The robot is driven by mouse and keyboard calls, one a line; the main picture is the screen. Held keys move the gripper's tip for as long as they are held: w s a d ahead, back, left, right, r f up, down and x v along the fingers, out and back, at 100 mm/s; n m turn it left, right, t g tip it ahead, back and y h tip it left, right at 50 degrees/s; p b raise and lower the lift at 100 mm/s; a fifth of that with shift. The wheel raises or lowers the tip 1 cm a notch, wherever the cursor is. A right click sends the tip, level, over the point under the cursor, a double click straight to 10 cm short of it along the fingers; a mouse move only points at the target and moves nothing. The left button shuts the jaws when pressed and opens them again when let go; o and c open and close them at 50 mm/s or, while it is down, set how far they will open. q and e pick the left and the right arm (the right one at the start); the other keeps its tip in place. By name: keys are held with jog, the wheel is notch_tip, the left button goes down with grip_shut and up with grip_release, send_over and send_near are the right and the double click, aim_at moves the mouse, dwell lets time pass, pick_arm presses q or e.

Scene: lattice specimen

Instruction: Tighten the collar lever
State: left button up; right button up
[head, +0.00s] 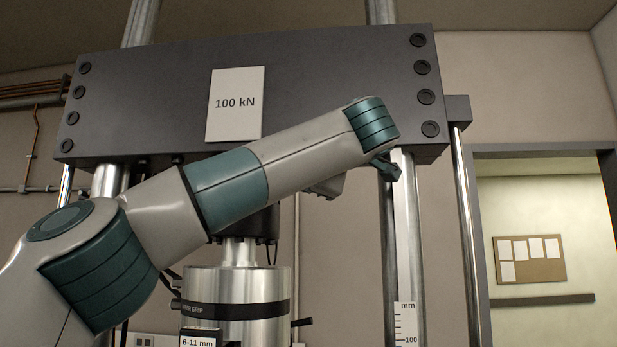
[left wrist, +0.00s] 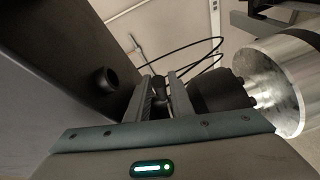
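My left arm crosses the head view from the lower left, in front of the test machine. Its wrist end is near the right column, and its fingers are not clearly visible there. In the left wrist view my left gripper (left wrist: 161,88) has its two fingers apart. A small dark knob-like part (left wrist: 160,82) shows between them; I cannot tell whether it is the collar lever or whether the fingers touch it. In the head view a short dark handle (head: 301,322) sticks out right of the silver upper grip (head: 240,283). My right gripper is not in view.
The dark crosshead (head: 330,75) with a "100 kN" plate (head: 235,104) spans above my arm. A dark cylinder (left wrist: 220,93) and silver cylinder (left wrist: 292,85) stand close right of the fingers. A round black bolt (left wrist: 105,80) is to their left. Black cables (left wrist: 195,45) loop beyond.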

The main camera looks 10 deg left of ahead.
pick_arm(q)
jog(key=b+v, duration=0.7)
jog(key=v, duration=1)
jog(key=shift+s, duration=0.2)
